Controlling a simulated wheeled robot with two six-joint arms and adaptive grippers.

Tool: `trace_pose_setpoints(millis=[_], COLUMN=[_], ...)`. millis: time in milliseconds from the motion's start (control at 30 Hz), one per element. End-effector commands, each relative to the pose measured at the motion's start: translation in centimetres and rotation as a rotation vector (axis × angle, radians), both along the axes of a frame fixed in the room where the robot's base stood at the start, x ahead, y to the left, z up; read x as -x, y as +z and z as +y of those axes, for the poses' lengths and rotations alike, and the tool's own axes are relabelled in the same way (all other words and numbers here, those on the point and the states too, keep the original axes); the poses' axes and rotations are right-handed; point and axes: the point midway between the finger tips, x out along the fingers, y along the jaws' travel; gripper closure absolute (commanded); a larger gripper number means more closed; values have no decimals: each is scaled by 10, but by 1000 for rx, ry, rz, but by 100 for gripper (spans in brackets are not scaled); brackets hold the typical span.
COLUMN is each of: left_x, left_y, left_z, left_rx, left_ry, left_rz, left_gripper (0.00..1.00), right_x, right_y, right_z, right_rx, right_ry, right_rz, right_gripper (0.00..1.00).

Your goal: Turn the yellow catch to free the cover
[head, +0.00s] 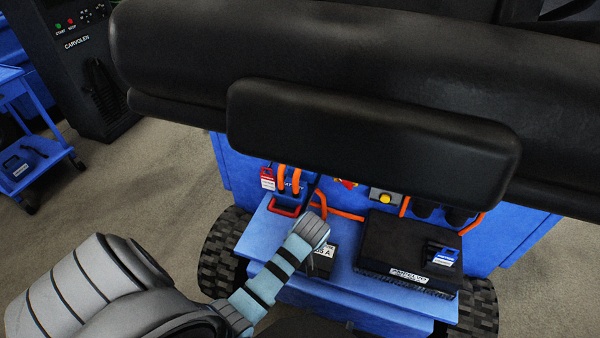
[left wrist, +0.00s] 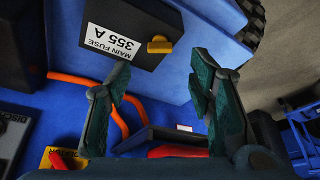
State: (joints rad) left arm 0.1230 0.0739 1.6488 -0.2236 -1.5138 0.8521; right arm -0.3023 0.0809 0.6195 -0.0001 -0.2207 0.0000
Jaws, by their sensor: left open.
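The yellow catch (left wrist: 160,46) is a small bar on the edge of a black fuse cover (left wrist: 128,18) labelled MAIN FUSE 355 A, in the left wrist view. My left gripper (left wrist: 163,78) is open and empty, with its two dark green fingers apart. The catch lies ahead of the gap between them and shows clear of both. In the head view my left arm covers part of the fuse cover (head: 322,266). The catch and the left fingertips cannot be made out there. My right gripper is in neither view.
Orange cables (head: 345,215) run across the blue machine behind the cover. A black box (head: 400,248) with a small blue-labelled unit (head: 441,256) sits to the right. A red handle (head: 284,211) and red padlock tag (head: 267,179) are left. A black padded bar (head: 370,140) hangs above.

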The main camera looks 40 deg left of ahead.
Motion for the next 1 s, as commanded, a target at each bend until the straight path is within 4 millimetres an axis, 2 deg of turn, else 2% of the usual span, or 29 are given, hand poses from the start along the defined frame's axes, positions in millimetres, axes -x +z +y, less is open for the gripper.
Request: trace_pose_setpoints(millis=[33, 100, 200, 367, 633, 900, 933, 1000], left_x=[-3, -8, -13, -16, -17, -16, -16, -16], left_y=[-20, -37, -53, -63, -63, -63, -63, -63], left_z=[5, 10, 15, 19, 19, 19, 19, 21], left_rx=[-2, -1, 0, 0, 0, 1, 0, 0], left_ry=[1, 0, -1, -2, -2, -2, -2, -2], left_rz=[2, 3, 2, 1, 0, 1, 1, 1], left_gripper=[52, 52, 52, 52, 53, 96, 100, 100], right_x=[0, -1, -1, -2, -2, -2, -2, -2], right_y=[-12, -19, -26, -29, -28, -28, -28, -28], right_z=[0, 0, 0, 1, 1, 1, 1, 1], right_rx=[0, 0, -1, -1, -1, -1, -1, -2], right_ry=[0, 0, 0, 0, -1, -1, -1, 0], right_rz=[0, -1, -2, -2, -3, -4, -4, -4], right_gripper=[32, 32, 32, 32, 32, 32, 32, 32])
